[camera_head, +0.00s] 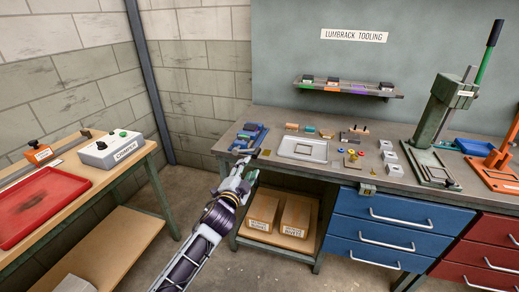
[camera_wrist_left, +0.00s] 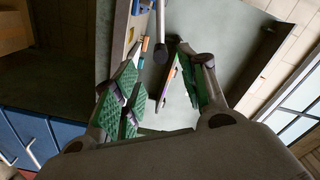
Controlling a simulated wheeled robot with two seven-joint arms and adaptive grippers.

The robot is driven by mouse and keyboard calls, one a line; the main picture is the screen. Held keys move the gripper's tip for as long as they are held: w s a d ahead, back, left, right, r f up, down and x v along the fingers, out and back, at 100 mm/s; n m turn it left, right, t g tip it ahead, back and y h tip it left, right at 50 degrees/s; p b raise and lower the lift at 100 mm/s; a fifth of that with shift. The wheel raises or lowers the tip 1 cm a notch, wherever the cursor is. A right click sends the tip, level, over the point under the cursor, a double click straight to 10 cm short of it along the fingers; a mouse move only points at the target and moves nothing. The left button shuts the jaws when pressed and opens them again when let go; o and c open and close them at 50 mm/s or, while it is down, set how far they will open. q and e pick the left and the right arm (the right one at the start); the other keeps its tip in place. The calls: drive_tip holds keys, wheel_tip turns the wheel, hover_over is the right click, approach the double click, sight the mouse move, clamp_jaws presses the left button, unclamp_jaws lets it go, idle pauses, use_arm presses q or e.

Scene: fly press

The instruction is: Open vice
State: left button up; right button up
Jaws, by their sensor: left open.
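The small blue vice (camera_head: 250,133) sits at the left end of the grey workbench. My left gripper (camera_head: 243,162) is at the bench's front left edge, just in front of and below the vice. In the left wrist view its green-padded fingers (camera_wrist_left: 160,85) are spread apart with nothing held between them. A dark rod with a rounded end (camera_wrist_left: 160,45) shows beyond the fingertips there; I cannot tell for certain whether it is the vice handle. The gripper and wrist hide part of the vice's front. My right gripper is not in view.
Small parts and a grey tray (camera_head: 302,149) lie right of the vice. A green press (camera_head: 445,110) stands farther right. Blue drawers (camera_head: 385,225) are under the bench. A wooden table with a red tray (camera_head: 40,205) is at left, with open floor between.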

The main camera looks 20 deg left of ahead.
sight(259, 148)
use_arm(q)
drive_tip(key=shift+w, duration=0.1)
idle(0.3)
drive_tip(key=shift+w+d, duration=0.15)
drive_tip(key=shift+w, duration=3.25)
drive_tip(key=shift+w+d, duration=0.1)
drive_tip(key=shift+w, duration=3.25)
drive_tip(key=shift+f, duration=0.1)
clamp_jaws()
